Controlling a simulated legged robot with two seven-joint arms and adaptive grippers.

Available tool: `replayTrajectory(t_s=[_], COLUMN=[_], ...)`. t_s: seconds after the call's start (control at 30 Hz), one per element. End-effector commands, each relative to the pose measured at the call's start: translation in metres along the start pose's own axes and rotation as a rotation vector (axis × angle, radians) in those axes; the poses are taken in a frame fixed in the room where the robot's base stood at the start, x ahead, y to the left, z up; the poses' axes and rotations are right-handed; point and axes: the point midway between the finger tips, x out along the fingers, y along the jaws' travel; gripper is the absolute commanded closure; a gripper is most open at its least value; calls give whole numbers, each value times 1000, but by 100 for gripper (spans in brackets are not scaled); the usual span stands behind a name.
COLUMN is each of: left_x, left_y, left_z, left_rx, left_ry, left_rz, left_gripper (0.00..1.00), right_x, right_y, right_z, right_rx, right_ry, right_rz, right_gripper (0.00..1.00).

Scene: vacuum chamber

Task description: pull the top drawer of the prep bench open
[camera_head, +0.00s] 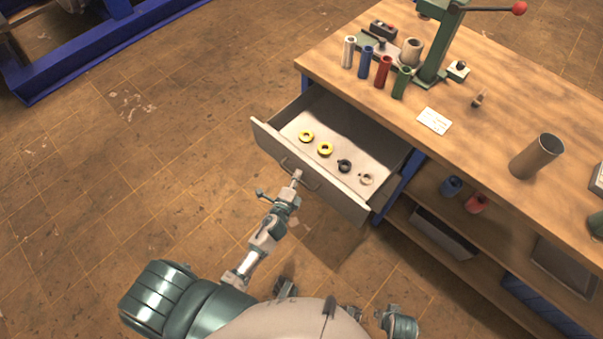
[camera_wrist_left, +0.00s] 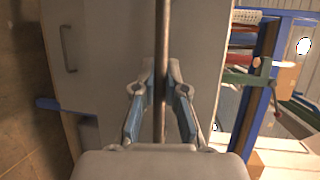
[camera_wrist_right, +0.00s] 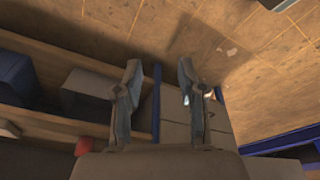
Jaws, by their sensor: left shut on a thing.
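The top drawer (camera_head: 345,198) of the prep bench (camera_head: 470,110) stands pulled out, its grey front well clear of the bench and its inside showing. My left gripper (camera_head: 297,176) is at the middle of the drawer front, shut on the bar handle (camera_head: 312,186). In the left wrist view the handle (camera_wrist_left: 160,50) runs between the fingers of my left gripper (camera_wrist_left: 160,88). My right gripper (camera_wrist_right: 158,80) is open and empty in the right wrist view, facing the lower part of the bench and the floor.
Inside the drawer lie two yellow rings (camera_head: 325,149), a black ring (camera_head: 344,165) and a pale ring (camera_head: 366,179). Coloured cylinders (camera_head: 383,71) and a green press (camera_head: 437,50) stand on the bench top. The floor (camera_head: 130,200) left of the drawer is clear.

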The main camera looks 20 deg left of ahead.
Motion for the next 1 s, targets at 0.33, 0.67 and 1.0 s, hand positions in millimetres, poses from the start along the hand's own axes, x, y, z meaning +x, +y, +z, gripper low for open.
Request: replayTrajectory(t_s=[0.33,0.67,1.0], left_x=[-19,-20,-19], left_y=[9,9,7], left_z=[6,7,7], left_rx=[0,0,0], left_ry=[5,3,4], left_rz=[8,9,3], left_gripper=[100,100,63], right_x=[10,11,9], right_y=[-2,-3,-2], right_z=[2,3,1], right_rx=[-2,-3,-2], right_ry=[-3,-7,-4], right_rz=[-4,-4,-3], right_gripper=[60,60,60])
